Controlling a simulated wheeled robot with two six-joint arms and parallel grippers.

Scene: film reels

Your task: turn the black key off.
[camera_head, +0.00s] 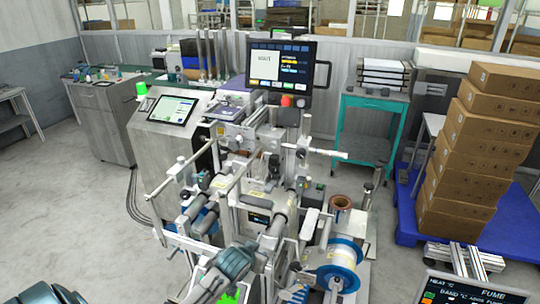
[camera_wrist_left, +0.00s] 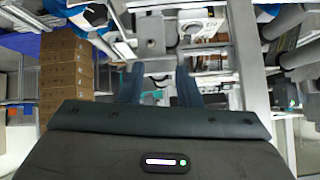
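I cannot pick out the black key in either view. The machine (camera_head: 170,150) fills the middle of the head view, with a tilted touchscreen (camera_head: 172,109) and an upright monitor (camera_head: 279,66) that has a red button (camera_head: 286,101) below it. In the left wrist view my left gripper (camera_wrist_left: 158,75) shows two dark fingers set apart, with nothing visible between them. Pale machine parts (camera_wrist_left: 150,35) lie beyond the fingers. In the head view a dark blue-grey body (camera_head: 237,262) at the bottom middle looks like part of my arm. My right gripper is not in view.
A blue-flanged reel (camera_head: 340,268) and a copper-coloured roll (camera_head: 340,202) are at the machine's lower right. Stacked cartons (camera_head: 475,160) stand on a blue pallet (camera_head: 500,222) at the right. A dark display (camera_head: 470,290) is at the bottom right. The left floor (camera_head: 75,215) is clear.

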